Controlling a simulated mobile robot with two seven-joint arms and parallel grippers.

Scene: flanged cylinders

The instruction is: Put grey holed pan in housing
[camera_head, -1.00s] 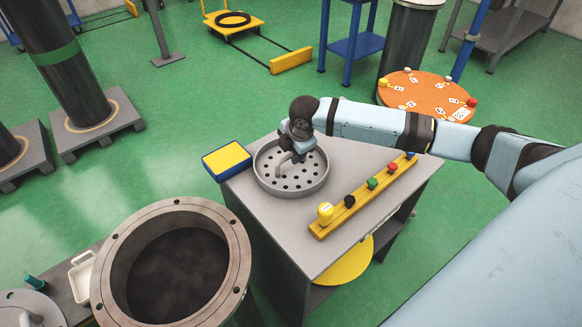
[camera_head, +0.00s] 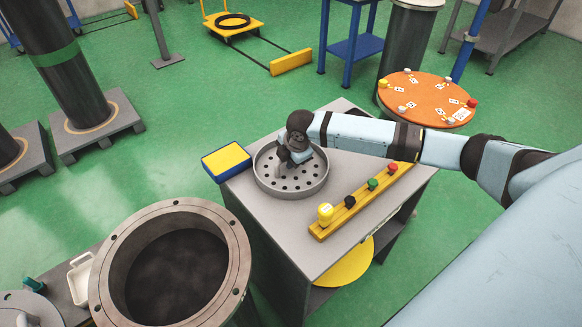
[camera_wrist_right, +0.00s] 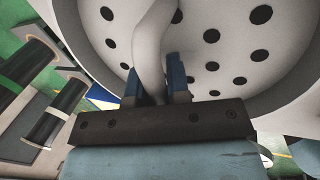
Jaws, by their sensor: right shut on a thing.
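The grey holed pan (camera_head: 318,181) is a round, shallow dish with holes in its floor, and it sits on the grey cabinet top. My right gripper (camera_head: 289,164) is over the pan, reaching in from the right. In the right wrist view the gripper (camera_wrist_right: 160,88) is shut on the pan's curved grey handle (camera_wrist_right: 150,45), with a blue finger on each side. The holed floor of the pan (camera_wrist_right: 232,25) fills much of that view. The housing (camera_head: 240,262), a wide open cylinder with a bolted flange and dark inside, stands at lower left of the cabinet. My left gripper is out of view.
A white tray (camera_head: 80,279) lies left of the housing. An orange round table (camera_head: 425,95) stands behind.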

